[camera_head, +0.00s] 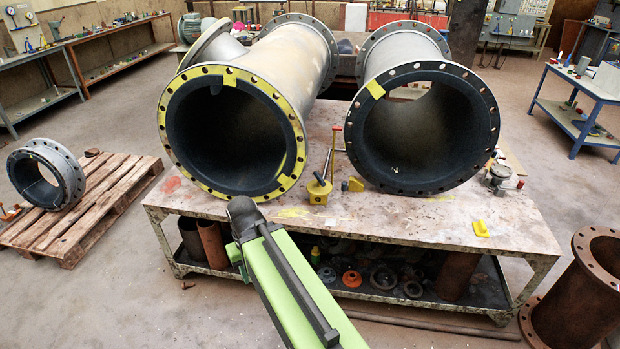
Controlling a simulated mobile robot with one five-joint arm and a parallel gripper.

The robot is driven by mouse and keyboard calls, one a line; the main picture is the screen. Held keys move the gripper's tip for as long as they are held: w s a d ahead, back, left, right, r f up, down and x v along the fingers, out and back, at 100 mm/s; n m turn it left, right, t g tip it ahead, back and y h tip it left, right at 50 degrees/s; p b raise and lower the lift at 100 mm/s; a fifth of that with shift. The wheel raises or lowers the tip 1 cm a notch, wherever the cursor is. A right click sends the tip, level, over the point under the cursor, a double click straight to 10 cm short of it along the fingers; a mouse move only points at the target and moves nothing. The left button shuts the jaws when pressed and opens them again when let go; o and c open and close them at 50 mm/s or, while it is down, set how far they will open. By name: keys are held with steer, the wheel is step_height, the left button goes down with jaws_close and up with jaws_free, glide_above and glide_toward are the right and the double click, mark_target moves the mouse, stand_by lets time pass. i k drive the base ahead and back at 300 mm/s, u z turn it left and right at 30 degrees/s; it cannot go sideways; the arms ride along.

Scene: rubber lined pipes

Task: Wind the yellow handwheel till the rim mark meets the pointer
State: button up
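On the table stands a small yellow device (319,190) with a round top and an upright lever (333,150) tipped red. It may be the yellow handwheel, but it is too small to be sure. A yellow wedge-shaped piece (355,184) lies just to its right; I cannot tell whether it is the pointer. I cannot make out a rim mark. My gripper (241,208) is the dark end of my green arm, at the table's front edge, left of the yellow device and apart from it. Its fingers are not distinguishable, so whether it is open or shut is unclear.
Two large flanged pipes, the left one yellow-rimmed (290,112) and the right one dark-faced (485,118), lie on the worn table (390,228). A small yellow piece (481,228) lies near the front right. A pallet (100,205) and a rusty pipe (575,300) stand on the floor.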

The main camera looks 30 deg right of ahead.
mark_target(319, 187)
steer(key=z, duration=0.05)
steer(key=i, duration=1.5)
steer(key=u, duration=0.05)
